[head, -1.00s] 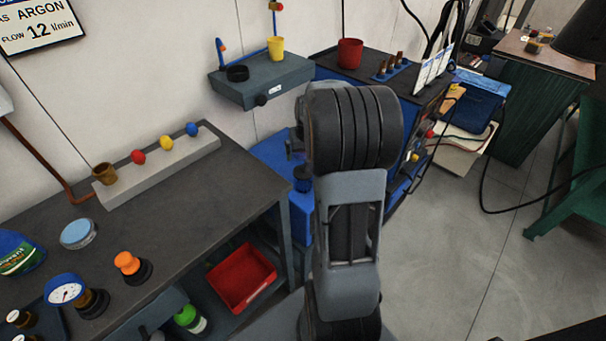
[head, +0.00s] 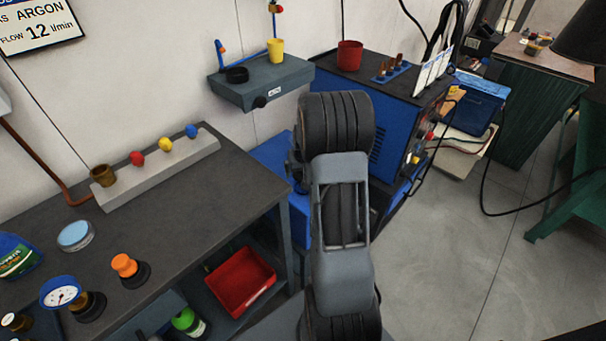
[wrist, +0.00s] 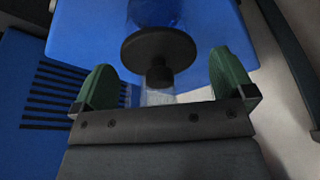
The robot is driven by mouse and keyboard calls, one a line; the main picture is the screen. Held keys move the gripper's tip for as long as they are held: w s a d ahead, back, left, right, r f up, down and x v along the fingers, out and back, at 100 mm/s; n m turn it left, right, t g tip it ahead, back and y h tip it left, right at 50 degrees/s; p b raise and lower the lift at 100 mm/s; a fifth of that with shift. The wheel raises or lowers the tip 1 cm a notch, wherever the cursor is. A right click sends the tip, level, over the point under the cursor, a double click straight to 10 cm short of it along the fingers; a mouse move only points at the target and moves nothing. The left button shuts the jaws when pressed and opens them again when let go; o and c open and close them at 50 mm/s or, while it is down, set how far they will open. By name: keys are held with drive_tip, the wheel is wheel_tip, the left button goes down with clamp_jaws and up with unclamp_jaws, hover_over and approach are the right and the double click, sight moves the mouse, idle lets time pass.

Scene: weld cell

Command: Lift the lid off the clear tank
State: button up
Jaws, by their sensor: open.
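In the wrist view, a dark round lid (wrist: 150,46) with a short dark knob (wrist: 159,74) is in the upper middle. A faint see-through wall of the clear tank (wrist: 155,12) shows behind the lid, against blue. My gripper (wrist: 163,75) is open and empty, with one green finger on each side of the knob in the picture. Neither finger visibly touches the knob or lid; the exact depth is hard to tell. In the head view my arm stands in the middle, and I cannot make out the tank, lid or gripper there.
A blue machine (head: 382,112) with a red cup (head: 349,54) on top stands right of my arm. The dark bench (head: 190,220) at left bears a gauge (head: 62,293), an orange-topped knob (head: 124,265) and a rail of coloured balls. A grey wall shelf (head: 262,78) is behind.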

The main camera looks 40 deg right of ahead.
drive_tip(key=c, duration=0.9)
drive_tip(key=shift+c, duration=0.2)
